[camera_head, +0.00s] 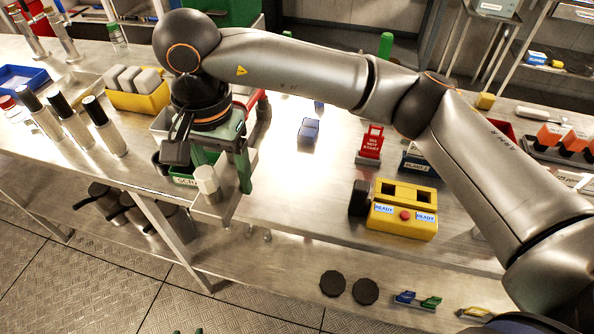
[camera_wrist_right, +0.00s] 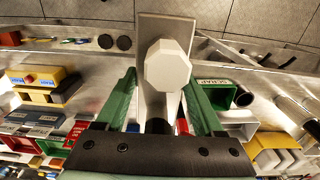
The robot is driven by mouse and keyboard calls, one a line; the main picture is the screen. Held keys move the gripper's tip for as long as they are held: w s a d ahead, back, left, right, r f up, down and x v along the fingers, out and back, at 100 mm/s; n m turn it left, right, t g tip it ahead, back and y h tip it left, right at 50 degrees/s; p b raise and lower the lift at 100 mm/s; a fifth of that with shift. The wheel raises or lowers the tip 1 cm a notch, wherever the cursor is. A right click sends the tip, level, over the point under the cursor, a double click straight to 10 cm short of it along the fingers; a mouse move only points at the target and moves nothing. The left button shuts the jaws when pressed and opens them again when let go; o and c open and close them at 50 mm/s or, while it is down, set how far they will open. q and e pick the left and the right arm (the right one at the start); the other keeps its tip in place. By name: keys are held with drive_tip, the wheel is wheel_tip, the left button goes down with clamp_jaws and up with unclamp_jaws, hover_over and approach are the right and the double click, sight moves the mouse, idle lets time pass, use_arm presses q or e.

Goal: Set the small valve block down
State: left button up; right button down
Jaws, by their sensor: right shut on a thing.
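My right gripper (camera_head: 240,160) is shut on the small valve block (camera_head: 212,208), a grey slab with a pale eight-sided knob. In the right wrist view the block (camera_wrist_right: 150,30) sits between the green fingers (camera_wrist_right: 165,105), with the knob facing the camera. In the head view it is over the front edge of the steel bench, beside the green scrap bin (camera_head: 186,181). I cannot tell whether it touches the bench. Two small green tips (camera_head: 188,331) at the bottom edge may be my left gripper; too little shows to tell its state.
The steel bench (camera_head: 300,180) has clear room right of the gripper, around a small blue block (camera_head: 309,131). A yellow control box (camera_head: 403,210) and a red sign (camera_head: 371,143) stand further right. Metal cylinders (camera_head: 105,127) and a yellow bin (camera_head: 140,100) stand left.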

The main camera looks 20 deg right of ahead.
drive_tip(key=shift+w+d+r, duration=0.1)
drive_tip(key=shift+w+d, duration=0.15)
drive_tip(key=shift+w, duration=0.1)
drive_tip(key=w+d+f+p, duration=0.2)
drive_tip(key=w+d+f, duration=0.2)
drive_tip(key=d, duration=0.4)
hover_over(292, 185)
drive_tip(key=a, duration=0.1)
drive_tip(key=f, duration=0.4)
drive_tip(key=shift+s+f, duration=0.2)
drive_tip(key=shift+s, duration=0.05)
drive_tip(key=shift+w+d+f, duration=0.15)
drive_tip(key=shift+d+f, duration=0.05)
drive_tip(key=shift+f, duration=0.1)
drive_tip(key=f, duration=0.1)
drive_tip(key=f+p, duration=0.1)
drive_tip(key=shift+w+d+f, duration=0.1)
drive_tip(key=shift+d+f, duration=0.25)
drive_tip(key=shift+f, duration=0.55)
use_arm(q)
drive_tip(key=r, duration=0.3)
drive_tip(key=shift+w+d+r, duration=0.15)
drive_tip(key=shift+w+d, duration=0.05)
drive_tip(key=shift+w, duration=0.15)
